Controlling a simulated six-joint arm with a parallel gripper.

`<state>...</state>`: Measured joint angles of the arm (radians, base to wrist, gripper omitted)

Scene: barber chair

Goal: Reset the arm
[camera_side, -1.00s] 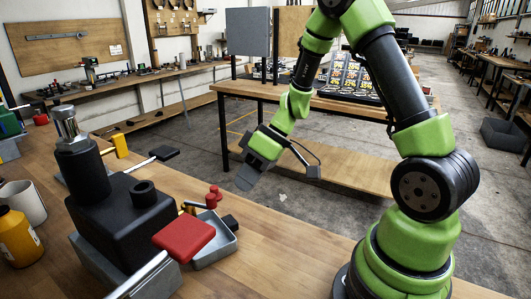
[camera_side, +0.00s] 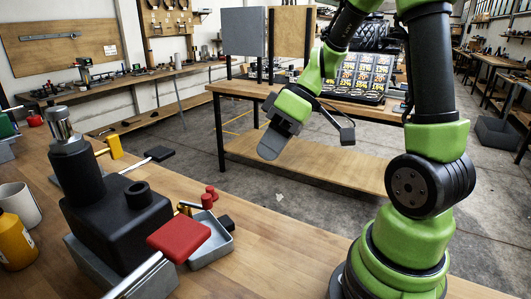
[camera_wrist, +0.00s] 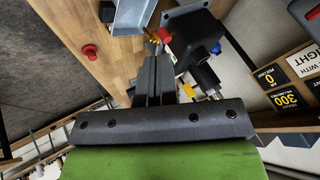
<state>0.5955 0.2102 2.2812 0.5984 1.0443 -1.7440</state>
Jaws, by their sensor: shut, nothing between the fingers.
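My green and grey gripper (camera_side: 270,147) is in the air beyond the front workbench in the side view, its fingers pointing down to the left. It is shut and empty and touches nothing. In the wrist view its dark fingers (camera_wrist: 154,78) are together, with the bench surface, partly seen, beyond them. My arm is raised and bent at the right of the side view.
A black machine-like block (camera_side: 118,217) stands on the wooden bench (camera_side: 262,247). Near it are a red pad (camera_side: 178,236), a grey tray (camera_side: 216,241), a yellow bottle (camera_side: 16,242) and a white mug (camera_side: 20,203). A second table (camera_side: 237,88) holds a display board (camera_side: 361,75).

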